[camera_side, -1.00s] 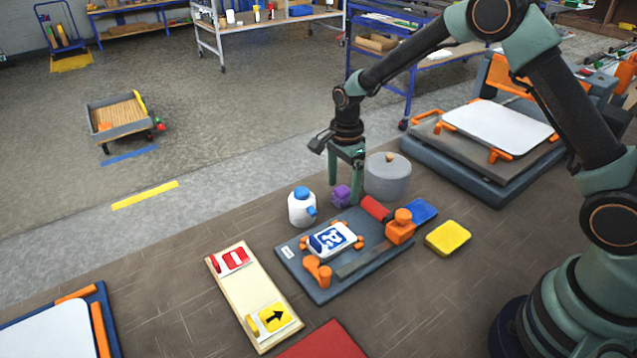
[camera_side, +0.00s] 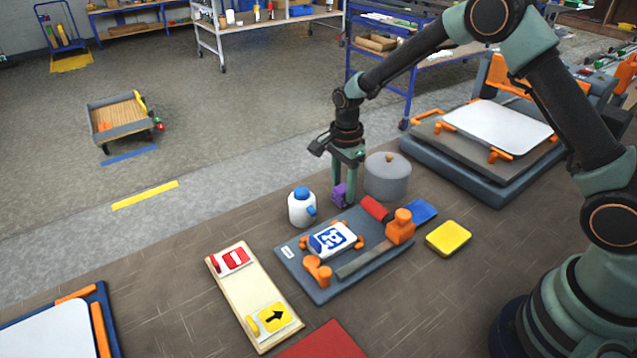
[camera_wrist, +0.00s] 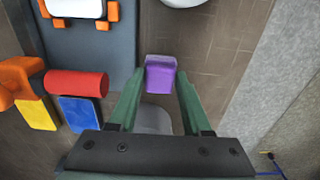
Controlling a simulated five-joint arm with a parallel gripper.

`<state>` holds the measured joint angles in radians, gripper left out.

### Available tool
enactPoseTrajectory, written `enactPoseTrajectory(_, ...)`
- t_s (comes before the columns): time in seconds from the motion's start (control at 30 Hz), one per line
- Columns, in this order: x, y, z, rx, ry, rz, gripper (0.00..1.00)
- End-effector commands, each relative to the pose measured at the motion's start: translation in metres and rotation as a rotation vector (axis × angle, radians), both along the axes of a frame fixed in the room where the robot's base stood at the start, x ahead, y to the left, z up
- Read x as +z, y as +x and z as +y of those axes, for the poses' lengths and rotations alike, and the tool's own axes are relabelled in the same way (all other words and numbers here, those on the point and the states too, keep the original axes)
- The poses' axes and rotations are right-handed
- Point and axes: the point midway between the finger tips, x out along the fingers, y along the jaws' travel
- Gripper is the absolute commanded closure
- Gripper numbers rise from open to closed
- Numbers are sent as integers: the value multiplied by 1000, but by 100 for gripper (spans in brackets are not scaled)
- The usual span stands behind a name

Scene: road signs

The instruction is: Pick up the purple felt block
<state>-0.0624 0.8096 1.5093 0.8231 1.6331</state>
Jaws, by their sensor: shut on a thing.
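The purple felt block (camera_side: 339,194) stands between the white bottle and the grey round canister in the side view. In the wrist view the block (camera_wrist: 160,75) sits between the tips of my green fingers. My gripper (camera_side: 345,196) points down at table level and is shut on the block. In the wrist view my gripper (camera_wrist: 158,80) has a finger on each side of it. One finger partly covers the block in the side view. I cannot tell whether the block still touches the table.
A white bottle with a blue cap (camera_side: 302,207) stands close on the left. A grey lidded canister (camera_side: 387,177) stands close on the right. A grey board (camera_side: 318,290) with a blue sign, orange clamps and a red roller (camera_side: 377,208) lies in front.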

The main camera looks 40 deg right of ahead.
Motion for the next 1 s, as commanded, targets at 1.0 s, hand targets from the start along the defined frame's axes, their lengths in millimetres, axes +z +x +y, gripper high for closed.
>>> enactPoseTrajectory(1.0,192,0,0,0,0,-2,100)
